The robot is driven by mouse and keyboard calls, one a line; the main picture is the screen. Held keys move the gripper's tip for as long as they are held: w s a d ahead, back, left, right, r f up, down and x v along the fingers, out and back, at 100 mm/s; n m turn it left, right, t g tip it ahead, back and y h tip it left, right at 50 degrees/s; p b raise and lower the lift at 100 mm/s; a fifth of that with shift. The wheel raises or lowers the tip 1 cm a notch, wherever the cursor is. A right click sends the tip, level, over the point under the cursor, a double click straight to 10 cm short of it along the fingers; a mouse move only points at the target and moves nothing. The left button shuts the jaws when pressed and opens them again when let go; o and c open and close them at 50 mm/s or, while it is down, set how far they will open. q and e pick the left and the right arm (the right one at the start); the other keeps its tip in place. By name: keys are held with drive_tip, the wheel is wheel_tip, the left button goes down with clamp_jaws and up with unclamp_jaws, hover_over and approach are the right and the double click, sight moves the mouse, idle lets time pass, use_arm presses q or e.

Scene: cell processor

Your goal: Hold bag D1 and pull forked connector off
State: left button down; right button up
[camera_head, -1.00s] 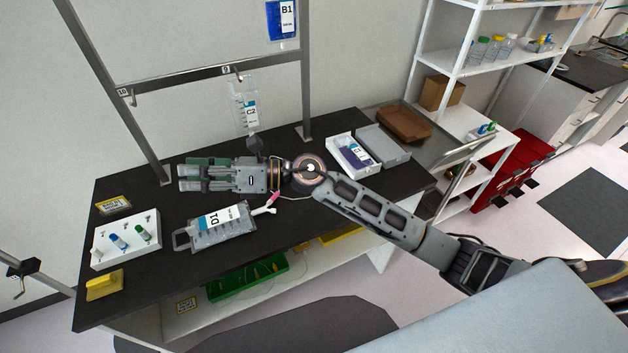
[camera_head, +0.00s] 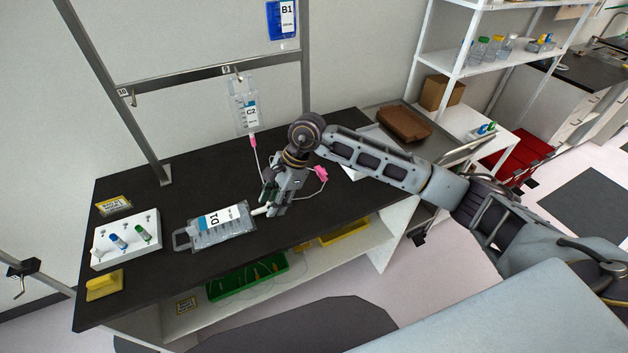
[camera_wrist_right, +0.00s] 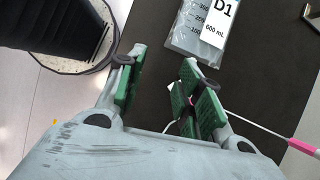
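Bag D1 (camera_head: 222,226), a clear pouch with a white and blue label, lies flat on the dark bench; its lower end also shows in the wrist view (camera_wrist_right: 194,43). A white piece of the forked connector (camera_head: 260,211) shows at the bag's right end. The rest of it is mostly hidden by my right gripper (camera_head: 272,207). In the wrist view my right gripper (camera_wrist_right: 163,60) has its green-padded fingers apart, with a small white part beside the right finger. I cannot tell whether they touch. My left gripper is not in view.
A thin tube runs to a pink connector (camera_head: 321,174) right of the gripper. Bag C2 (camera_head: 243,110) hangs from the rail above.

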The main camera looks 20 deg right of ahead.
drive_tip(key=w+d+h, duration=0.3)
drive_tip(key=d+h, duration=0.2)
drive_tip(key=d, duration=0.7)
drive_tip(key=shift+w+d, duration=0.25)
